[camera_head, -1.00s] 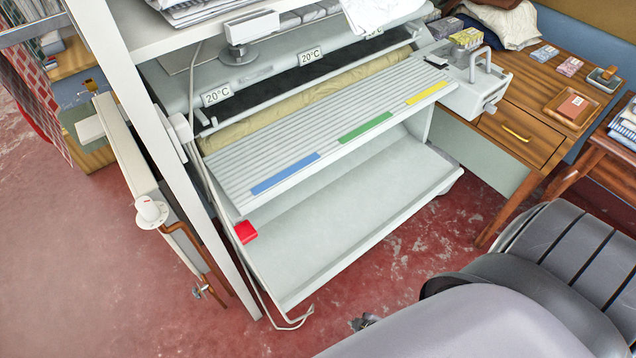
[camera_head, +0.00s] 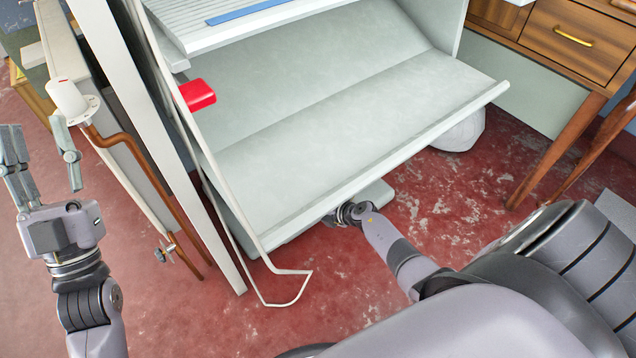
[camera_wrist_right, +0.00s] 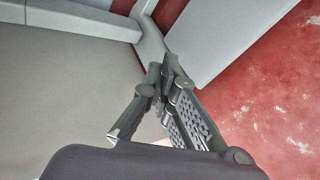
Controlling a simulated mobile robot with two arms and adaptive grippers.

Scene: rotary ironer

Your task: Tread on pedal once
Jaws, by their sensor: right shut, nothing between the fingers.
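A flat grey-green plate (camera_head: 377,194) sticks out low under the front edge of the ironer (camera_head: 390,145); it looks like the pedal. My right arm reaches down to the floor beside it, and its gripper is hidden under the edge in the head view. In the right wrist view my right gripper (camera_wrist_right: 171,62) is shut and empty, close to grey panels and the red floor. I cannot tell whether it touches the pedal. My left gripper (camera_head: 42,155) is open and empty at the far left, with its fingers pointing up.
A red block (camera_head: 197,95) sits on the ironer's left side. A wooden desk (camera_head: 575,45) is at the right. Red floor (camera_head: 190,320) is free in front.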

